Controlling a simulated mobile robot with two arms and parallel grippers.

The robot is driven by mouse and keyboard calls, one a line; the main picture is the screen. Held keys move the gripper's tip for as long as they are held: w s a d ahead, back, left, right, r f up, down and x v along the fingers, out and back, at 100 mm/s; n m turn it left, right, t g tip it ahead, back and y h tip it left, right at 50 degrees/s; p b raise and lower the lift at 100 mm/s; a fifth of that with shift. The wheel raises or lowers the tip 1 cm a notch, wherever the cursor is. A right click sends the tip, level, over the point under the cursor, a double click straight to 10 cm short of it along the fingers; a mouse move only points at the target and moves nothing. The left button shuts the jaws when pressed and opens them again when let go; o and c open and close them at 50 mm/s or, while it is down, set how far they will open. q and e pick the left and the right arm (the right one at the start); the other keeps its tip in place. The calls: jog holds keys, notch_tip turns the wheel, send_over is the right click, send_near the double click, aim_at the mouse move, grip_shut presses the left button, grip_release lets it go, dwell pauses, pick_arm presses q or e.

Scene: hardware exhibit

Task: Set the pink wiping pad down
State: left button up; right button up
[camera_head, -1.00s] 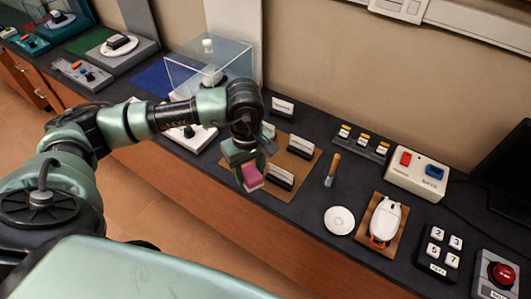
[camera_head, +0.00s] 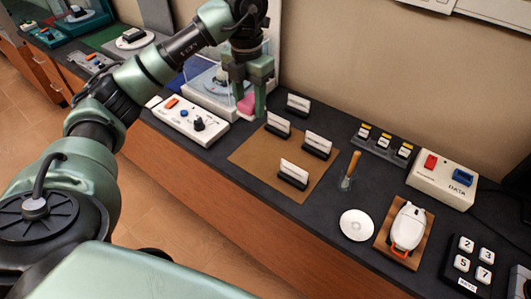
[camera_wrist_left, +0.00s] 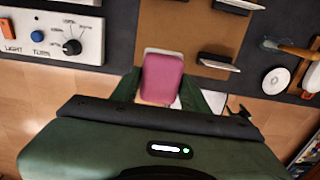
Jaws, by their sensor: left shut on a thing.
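The pink wiping pad (camera_head: 247,103) is a small rounded block. My left gripper (camera_head: 248,92) points down and is shut on it, with the green fingers on either side. In the head view the pad shows in front of the clear display case (camera_head: 208,82), near the back-left corner of the brown mat (camera_head: 258,158). The left wrist view shows the pad (camera_wrist_left: 162,78) between the fingers, with a pale layer at its far edge. The gripper hides part of the case. I cannot tell the pad's height above the counter. My right gripper is not in view.
Several card holders (camera_head: 293,174) stand on and near the mat. A white control box with a knob (camera_head: 188,120) lies left of it. A wooden-handled tool (camera_head: 350,170), a white disc (camera_head: 356,225) and a white mouse-like device (camera_head: 408,226) lie right. The mat's front-left part is bare.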

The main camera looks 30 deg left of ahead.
pick_arm(q)
send_over(252, 158)
notch_tip(252, 158, down, 12)
jog(key=shift+f+p, duration=0.1)
jog(key=shift+p, duration=0.2)
notch_tip(252, 158, down, 4)
jog(key=shift+f, duration=0.2)
jog(key=shift+w+f, duration=0.15)
jog(key=shift+f, duration=0.1)
jog(key=shift+f, duration=0.1)
jog(key=o, duration=1.2)
notch_tip(252, 158, up, 12)
jog(key=b, duration=0.1)
